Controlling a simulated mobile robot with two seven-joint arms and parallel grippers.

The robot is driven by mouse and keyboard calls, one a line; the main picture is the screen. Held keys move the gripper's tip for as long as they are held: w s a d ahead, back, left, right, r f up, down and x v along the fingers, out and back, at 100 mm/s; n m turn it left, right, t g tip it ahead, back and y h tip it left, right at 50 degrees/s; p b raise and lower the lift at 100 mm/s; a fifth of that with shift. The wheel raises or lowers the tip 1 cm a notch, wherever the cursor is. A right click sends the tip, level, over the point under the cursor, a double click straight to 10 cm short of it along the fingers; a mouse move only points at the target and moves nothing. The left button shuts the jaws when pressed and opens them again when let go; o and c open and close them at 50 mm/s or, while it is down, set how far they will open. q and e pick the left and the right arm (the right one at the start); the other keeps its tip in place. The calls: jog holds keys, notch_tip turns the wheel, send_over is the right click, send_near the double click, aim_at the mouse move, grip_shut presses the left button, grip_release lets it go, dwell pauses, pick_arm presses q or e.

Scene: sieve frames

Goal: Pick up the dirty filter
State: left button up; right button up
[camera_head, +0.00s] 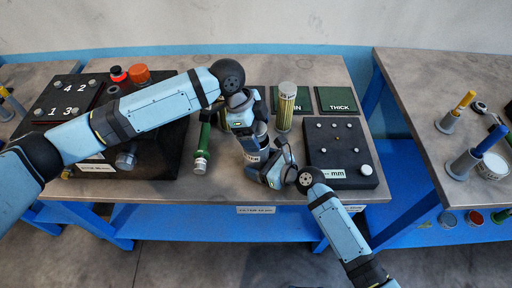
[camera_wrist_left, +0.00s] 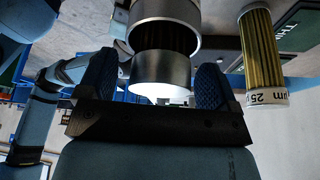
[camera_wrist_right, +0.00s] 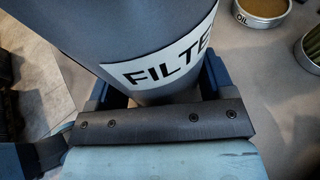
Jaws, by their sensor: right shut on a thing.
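The dirty filter (camera_wrist_left: 163,38) shows in the left wrist view as a dark pleated body with a bright metal end cap, partly inside a metal-rimmed housing (camera_wrist_left: 165,9). My left gripper (camera_head: 246,122) is open, with its two blue fingers on either side of the cap and narrow gaps beside it. In the head view the arms hide the filter. My right gripper (camera_head: 270,172) is shut on the grey housing, whose FILTER label shows in the right wrist view (camera_wrist_right: 165,62). A yellow pleated filter (camera_head: 286,107) stands upright on the table, to the right of my left gripper.
A black plate with pegs and a "mm" label (camera_head: 340,150) lies at right, with green mats (camera_head: 335,99) behind it. A green cylinder (camera_head: 203,145) lies left of the grippers. A black numbered board (camera_head: 70,98) is at far left. An oil dish (camera_wrist_right: 262,12) is near the housing.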

pick_arm(q)
jog(key=c, duration=1.3)
notch_tip(320, 180, up, 18)
jog(key=shift+r, duration=0.1)
jog(key=shift+c, duration=0.2)
pick_arm(e)
jog(key=o, duration=1.5)
jog(key=v, duration=1.2)
jog(key=shift+r, duration=0.1)
pick_arm(q)
jog(key=shift+s, duration=0.1)
pick_arm(e)
jog(key=shift+s, duration=0.15)
